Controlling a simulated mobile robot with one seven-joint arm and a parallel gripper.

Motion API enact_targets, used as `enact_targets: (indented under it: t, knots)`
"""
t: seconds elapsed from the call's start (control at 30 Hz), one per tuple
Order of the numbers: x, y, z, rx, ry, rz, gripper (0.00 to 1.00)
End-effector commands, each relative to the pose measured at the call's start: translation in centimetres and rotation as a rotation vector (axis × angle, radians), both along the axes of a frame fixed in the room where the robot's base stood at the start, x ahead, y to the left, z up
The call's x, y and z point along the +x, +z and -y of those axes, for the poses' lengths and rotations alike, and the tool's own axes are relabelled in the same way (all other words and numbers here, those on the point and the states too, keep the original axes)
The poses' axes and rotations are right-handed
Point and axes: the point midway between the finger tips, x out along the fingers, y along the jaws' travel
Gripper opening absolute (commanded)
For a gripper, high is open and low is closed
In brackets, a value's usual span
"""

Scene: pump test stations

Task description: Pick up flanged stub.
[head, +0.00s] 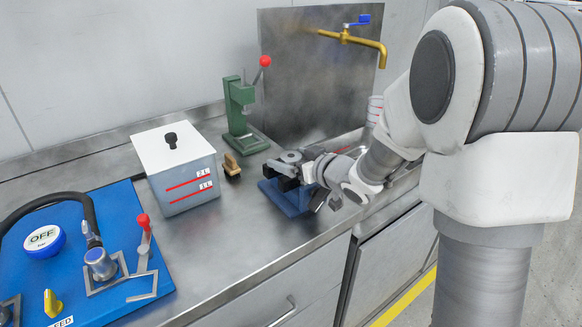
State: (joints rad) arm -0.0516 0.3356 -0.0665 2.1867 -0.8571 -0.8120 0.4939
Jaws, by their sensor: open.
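A small grey round part that looks like the flanged stub (291,157) shows at a blue block-like fixture (285,198) with dark upper parts on the steel counter. My gripper (305,169) is at the right side of this part, reaching in from the right, low over the fixture. Its jaws are open. The gripper and the dark fixture parts overlap in the picture, so I cannot tell whether the fingers touch the stub. The stub's lower portion is hidden.
A grey box with a white lid (173,150) stands left, beside a small wooden-handled brush-like item (231,165). A green press (240,115) with a red knob stands behind. A brass tap (352,39) is at the back. A blue panel (120,212) with clamp and hose lies left. The front counter is clear.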

Motion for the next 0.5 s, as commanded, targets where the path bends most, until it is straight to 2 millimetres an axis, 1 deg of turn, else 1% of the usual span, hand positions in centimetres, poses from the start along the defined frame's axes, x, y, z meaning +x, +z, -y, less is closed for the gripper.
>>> enact_targets:
  t: [0.17, 0.2, 0.27, 0.3, 0.37, 0.5]
  knots:
    - [0.04, 0.03, -0.01, 0.000, 0.000, 0.000, 0.98]
    - [0.04, 0.03, 0.00, 0.000, 0.000, 0.000, 0.94]
    - [0.03, 0.04, 0.00, 0.000, 0.000, 0.000, 0.83]
    - [0.03, 0.04, 0.00, 0.000, 0.000, 0.000, 0.76]
    - [0.02, 0.04, 0.01, 0.000, 0.000, 0.000, 0.65]
    - [0.02, 0.04, 0.01, 0.000, 0.000, 0.000, 0.40]
